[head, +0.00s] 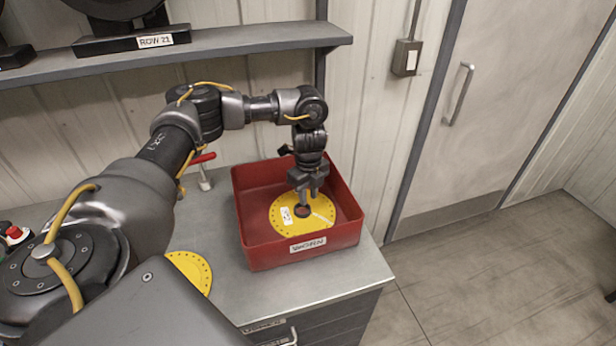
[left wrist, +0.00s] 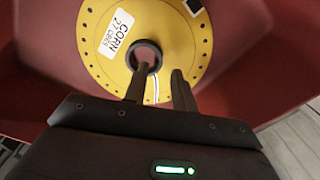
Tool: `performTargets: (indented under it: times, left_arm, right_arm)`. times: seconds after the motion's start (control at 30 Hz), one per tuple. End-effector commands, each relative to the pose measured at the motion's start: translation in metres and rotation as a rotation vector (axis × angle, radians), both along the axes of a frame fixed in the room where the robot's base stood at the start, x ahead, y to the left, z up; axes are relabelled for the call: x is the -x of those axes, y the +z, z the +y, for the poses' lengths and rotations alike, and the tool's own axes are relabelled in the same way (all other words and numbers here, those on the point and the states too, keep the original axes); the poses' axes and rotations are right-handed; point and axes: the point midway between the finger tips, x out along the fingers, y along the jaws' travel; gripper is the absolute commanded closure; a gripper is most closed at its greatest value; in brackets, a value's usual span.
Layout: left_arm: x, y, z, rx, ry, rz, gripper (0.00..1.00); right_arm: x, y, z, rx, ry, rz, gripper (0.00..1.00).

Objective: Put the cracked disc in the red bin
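A yellow disc (head: 282,225) with a dark hub, a white label and a pale crack-like line lies inside the red bin (head: 275,256), which is labelled "WORN". The disc (left wrist: 105,75) fills much of the left wrist view, its label reading "CORN". My left gripper (head: 304,194) points down into the bin, just above the hub. In the left wrist view its fingers (left wrist: 160,82) are apart, one overlapping the hub ring and the other to its right, with the pale line between them. I see nothing clamped between them. My right gripper is out of view.
Another yellow disc (head: 193,268) lies on the grey bench (head: 225,285), partly hidden by my left arm. A red-handled clamp (head: 203,165) stands left of the bin. A shelf (head: 240,38) runs above. Open floor lies to the right.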

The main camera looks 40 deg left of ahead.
Motion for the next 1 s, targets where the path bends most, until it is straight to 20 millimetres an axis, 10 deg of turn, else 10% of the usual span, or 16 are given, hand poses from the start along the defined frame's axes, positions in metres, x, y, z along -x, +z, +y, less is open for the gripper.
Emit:
performTargets:
  times: [0.4,1.0]
  left_arm:
    - [-0.001,0.079,0.000,0.001,-0.002,-0.003,0.74]
    - [0.000,0.091,0.000,0.002,-0.001,0.000,0.74]
  right_arm:
    - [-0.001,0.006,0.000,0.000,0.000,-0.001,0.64]
    - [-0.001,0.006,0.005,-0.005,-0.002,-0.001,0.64]
